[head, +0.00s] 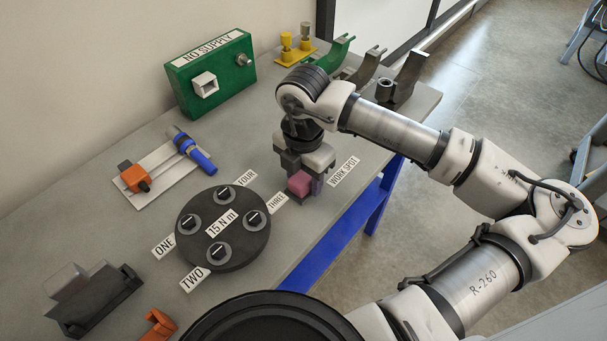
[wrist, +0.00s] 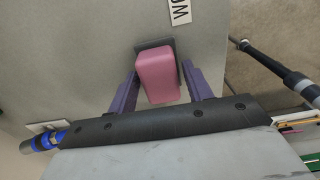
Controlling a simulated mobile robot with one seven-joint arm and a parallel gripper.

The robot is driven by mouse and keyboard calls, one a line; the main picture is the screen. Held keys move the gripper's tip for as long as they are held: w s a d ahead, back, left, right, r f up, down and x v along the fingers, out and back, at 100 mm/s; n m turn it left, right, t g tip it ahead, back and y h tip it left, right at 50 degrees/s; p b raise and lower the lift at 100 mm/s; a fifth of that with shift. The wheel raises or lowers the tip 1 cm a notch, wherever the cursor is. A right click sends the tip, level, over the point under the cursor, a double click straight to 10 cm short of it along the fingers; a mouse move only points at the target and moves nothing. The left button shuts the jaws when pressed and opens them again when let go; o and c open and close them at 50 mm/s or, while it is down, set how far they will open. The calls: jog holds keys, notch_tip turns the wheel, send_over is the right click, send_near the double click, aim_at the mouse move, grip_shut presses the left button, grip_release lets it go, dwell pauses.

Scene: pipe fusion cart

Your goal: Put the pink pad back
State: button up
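The pink pad (head: 299,183) is a small block with rounded edges, at the work spot near the table's right edge. In the wrist view the pink pad (wrist: 157,76) has a dark grey backing (wrist: 172,46). I cannot tell whether the pad touches the table. A dark holder (head: 95,305) with a light grey block stands at the table's lower left.
A round black plate (head: 243,253) with several knobs stands left of my gripper, among number labels. A green box (head: 210,72), a blue-and-orange tool on a white plate (head: 133,193) and upright brackets (head: 408,75) stand farther back. An orange clamp (head: 158,326) lies near the front.

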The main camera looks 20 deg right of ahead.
aim_at(303, 176)
jog(key=shift+o, duration=0.6)
jog(key=shift+r+p, duration=0.2)
jog(key=shift+p, duration=0.1)
notch_tip(303, 176, up, 12)
jog(key=b, duration=0.2)
